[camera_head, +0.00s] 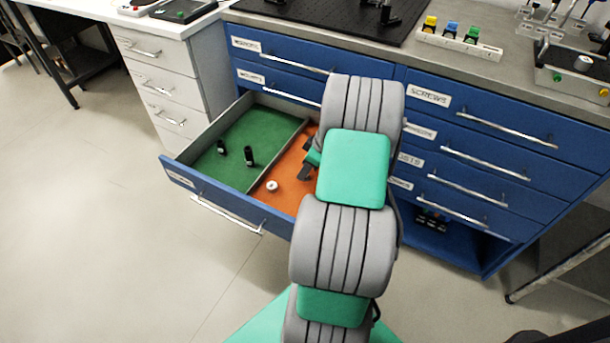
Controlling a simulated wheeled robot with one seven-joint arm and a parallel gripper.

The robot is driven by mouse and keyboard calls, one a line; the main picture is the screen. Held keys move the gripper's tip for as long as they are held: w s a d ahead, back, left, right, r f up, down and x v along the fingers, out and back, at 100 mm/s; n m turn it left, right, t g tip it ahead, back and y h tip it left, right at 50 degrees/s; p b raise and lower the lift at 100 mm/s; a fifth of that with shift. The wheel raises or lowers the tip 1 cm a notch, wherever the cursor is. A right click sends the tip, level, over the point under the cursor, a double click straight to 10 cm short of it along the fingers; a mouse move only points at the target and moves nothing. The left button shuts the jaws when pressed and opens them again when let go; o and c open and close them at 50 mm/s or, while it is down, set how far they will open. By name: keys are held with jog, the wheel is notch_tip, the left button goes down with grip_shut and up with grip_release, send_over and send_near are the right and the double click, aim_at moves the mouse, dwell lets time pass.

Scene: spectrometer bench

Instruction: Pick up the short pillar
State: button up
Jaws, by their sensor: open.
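Two black pillars stand upright in the green compartment of the open blue drawer (186,174). The left one (221,147) looks shorter, so it appears to be the short pillar; the other (249,157) looks taller and stands to its right, a little nearer the compartment divider. My gripper (306,163) is over the orange compartment, to the right of both pillars and apart from them. It is open, and I see nothing between its fingers. My arm hides part of the gripper and the drawer's right side.
A small white round part (271,186) sits on the orange floor (283,202). A low divider (276,160) separates the two compartments. The drawer walls surround them. Shut blue drawers with handles (505,133) lie to the right under the worktop (540,81). Free floor (90,230) lies left.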

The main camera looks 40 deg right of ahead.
jog(key=shift+w+a+f, duration=0.1)
jog(key=shift+w+f, duration=0.2)
jog(key=shift+f, duration=0.25)
jog(key=shift+c, duration=0.6)
grip_shut()
